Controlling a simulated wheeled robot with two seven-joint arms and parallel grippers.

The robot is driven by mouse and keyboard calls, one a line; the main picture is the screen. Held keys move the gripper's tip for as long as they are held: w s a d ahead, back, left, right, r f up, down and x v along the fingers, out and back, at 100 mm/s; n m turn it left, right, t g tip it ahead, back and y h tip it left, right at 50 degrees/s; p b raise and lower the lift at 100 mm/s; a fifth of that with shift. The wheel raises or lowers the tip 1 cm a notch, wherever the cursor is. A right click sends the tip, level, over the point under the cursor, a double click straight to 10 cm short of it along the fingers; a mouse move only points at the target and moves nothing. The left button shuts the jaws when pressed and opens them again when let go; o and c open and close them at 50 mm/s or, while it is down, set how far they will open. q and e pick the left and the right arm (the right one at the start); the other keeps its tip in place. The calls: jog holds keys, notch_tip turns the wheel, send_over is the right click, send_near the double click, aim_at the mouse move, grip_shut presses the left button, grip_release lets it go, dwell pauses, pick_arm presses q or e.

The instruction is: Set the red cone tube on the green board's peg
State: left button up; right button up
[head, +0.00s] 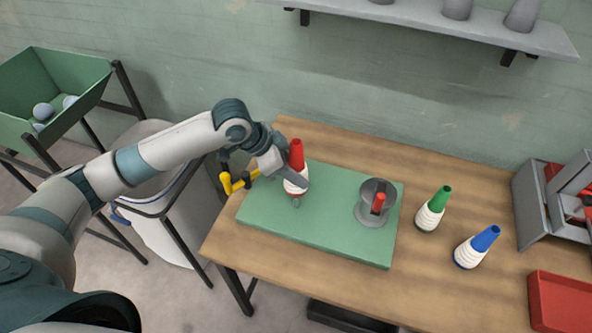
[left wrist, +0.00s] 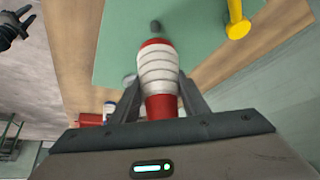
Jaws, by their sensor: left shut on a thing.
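The red cone tube (head: 296,154), a red cone with a white wound band, is upright in my left gripper (head: 288,180), which is shut on its white part. The tube also shows between the fingers in the left wrist view (left wrist: 158,70). It is over the green board (head: 270,220). A dark hand, apparently my right gripper (left wrist: 18,27), shows small at the top left there.
A grey round holder (head: 366,212) with a red piece stands on the board's right part. A yellow fitting (head: 235,182) is at its left edge. A red tray (head: 560,302) is farther right.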

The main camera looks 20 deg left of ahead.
pick_arm(q)
jog(key=shift+f+b, duration=1.2)
jog(key=shift+f, duration=0.05)
jog(key=shift+f+b, duration=0.9)
jog(key=shift+b, duration=0.1)
jog(key=shift+f, duration=1.4)
jog(key=shift+f, duration=0.1)
jog(key=shift+f, duration=0.3)
jog(key=shift+f, duration=0.2)
